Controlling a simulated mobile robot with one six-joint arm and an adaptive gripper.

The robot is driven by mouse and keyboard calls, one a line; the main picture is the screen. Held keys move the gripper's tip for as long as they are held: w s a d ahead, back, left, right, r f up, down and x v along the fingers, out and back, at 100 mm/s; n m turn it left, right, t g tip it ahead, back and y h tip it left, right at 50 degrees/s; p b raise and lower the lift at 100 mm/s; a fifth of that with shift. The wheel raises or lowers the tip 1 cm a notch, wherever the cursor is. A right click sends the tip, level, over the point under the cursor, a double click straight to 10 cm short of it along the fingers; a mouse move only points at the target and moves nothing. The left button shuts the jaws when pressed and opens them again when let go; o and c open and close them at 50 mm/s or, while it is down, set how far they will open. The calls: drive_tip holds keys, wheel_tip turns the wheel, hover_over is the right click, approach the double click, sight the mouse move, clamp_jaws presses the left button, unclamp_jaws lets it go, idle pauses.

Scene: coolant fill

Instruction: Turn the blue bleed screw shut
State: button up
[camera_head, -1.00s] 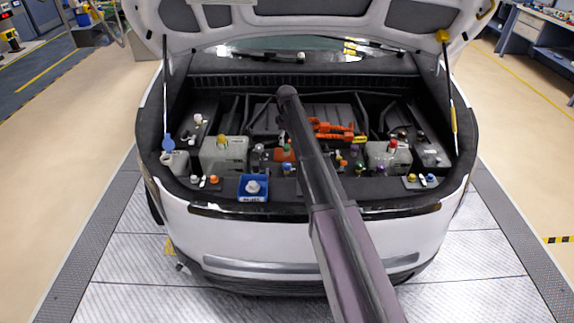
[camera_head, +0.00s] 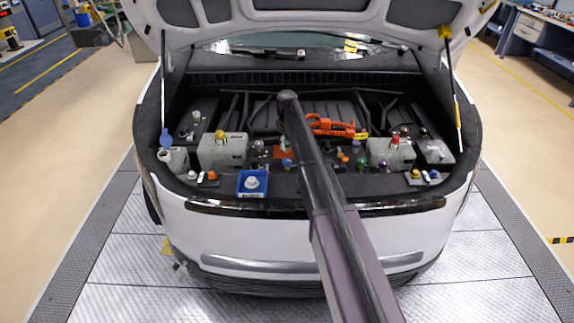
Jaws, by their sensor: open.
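Several small coloured caps sit along the front of the open engine bay. One small blue cap (camera_head: 287,162) is close to the left side of my arm. Another small blue cap (camera_head: 434,174) is at the front right beside a white and a yellow one. A larger blue cap (camera_head: 166,139) stands raised at the left. I cannot tell which blue piece is the bleed screw, nor how far it is turned. My arm reaches in from the bottom to a rounded joint over the bay. My gripper is hidden behind it.
A blue tray (camera_head: 240,189) with a white cap in it sits on the front edge. Grey reservoirs stand left (camera_head: 222,152) and right (camera_head: 391,154). Orange cables (camera_head: 335,126) cross the middle. The raised hood (camera_head: 300,22) and its struts bound the space above.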

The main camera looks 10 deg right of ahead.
sight(287, 160)
drive_tip(key=shift+f+b, duration=4.35)
drive_tip(key=shift+f, duration=0.3)
drive_tip(key=c, duration=1.1)
